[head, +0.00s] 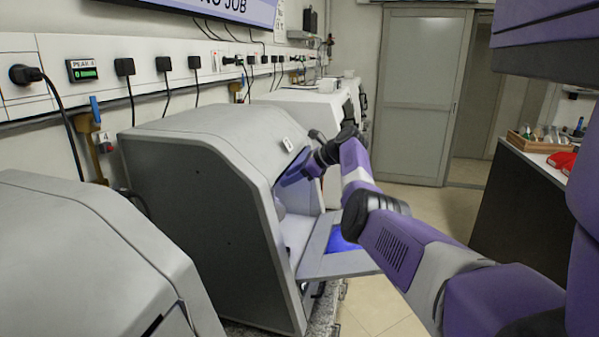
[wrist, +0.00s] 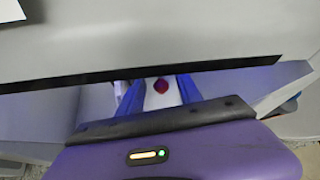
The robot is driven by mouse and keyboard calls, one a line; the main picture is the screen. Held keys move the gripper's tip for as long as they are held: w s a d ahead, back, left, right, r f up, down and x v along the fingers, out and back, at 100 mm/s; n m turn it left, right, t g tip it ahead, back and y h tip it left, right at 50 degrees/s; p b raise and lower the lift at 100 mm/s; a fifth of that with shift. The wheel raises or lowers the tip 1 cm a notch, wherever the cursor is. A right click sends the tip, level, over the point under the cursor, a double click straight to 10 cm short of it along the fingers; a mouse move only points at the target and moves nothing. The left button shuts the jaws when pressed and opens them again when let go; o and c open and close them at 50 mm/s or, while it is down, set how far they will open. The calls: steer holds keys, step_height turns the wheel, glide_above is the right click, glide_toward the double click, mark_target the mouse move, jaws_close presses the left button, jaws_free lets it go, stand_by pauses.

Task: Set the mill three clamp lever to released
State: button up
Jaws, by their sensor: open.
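In the head view a grey mill (head: 195,160) stands with its front open and a flap (head: 325,262) folded down. My arm reaches into the opening, and the fingertips are hidden there. In the wrist view the mill housing (wrist: 150,35) fills the top, and my gripper (wrist: 158,92) extends under its dark edge. Its two blue fingers are apart. A small dark red round part (wrist: 161,86), perhaps the clamp lever's knob, shows between them. I cannot tell whether the fingers touch it. The lever's shaft and its setting cannot be made out.
Another grey machine (head: 80,260) stands at the near left, and white machines (head: 320,105) stand beyond. A wall rail (head: 140,70) carries plugs and cables. A dark counter (head: 515,195) with a wooden tray (head: 540,143) is at the right. The floor (head: 425,205) between is clear.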

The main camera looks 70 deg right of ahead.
steer(key=shift+b+v, duration=0.3)
steer(key=shift+v, duration=2.1)
steer(key=shift+c, duration=1.1)
steer(key=shift+m+h, duration=0.3)
steer(key=shift+m, duration=0.1)
steer(key=s+f, duration=0.1)
steer(key=s, duration=0.1)
steer(key=s+d+f+b, duration=0.1)
steer(key=s+f, duration=0.1)
steer(key=s+d+f+b, duration=0.1)
steer(key=s+f, duration=0.1)
steer(key=shift+s, duration=0.3)
jaws_close()
steer(key=w+a+r+t+y+b, duration=0.1)
steer(key=a+r+t+y+b, duration=0.15)
steer(key=a+r, duration=0.4)
steer(key=x, duration=0.3)
steer(key=a+f+p+x, duration=0.1)
steer(key=x, duration=0.3)
steer(key=p+x, duration=0.1)
steer(key=x, duration=0.3)
steer(key=shift+s+a+f, duration=0.15)
steer(key=shift+s+a, duration=0.05)
steer(key=shift+s, duration=0.15)
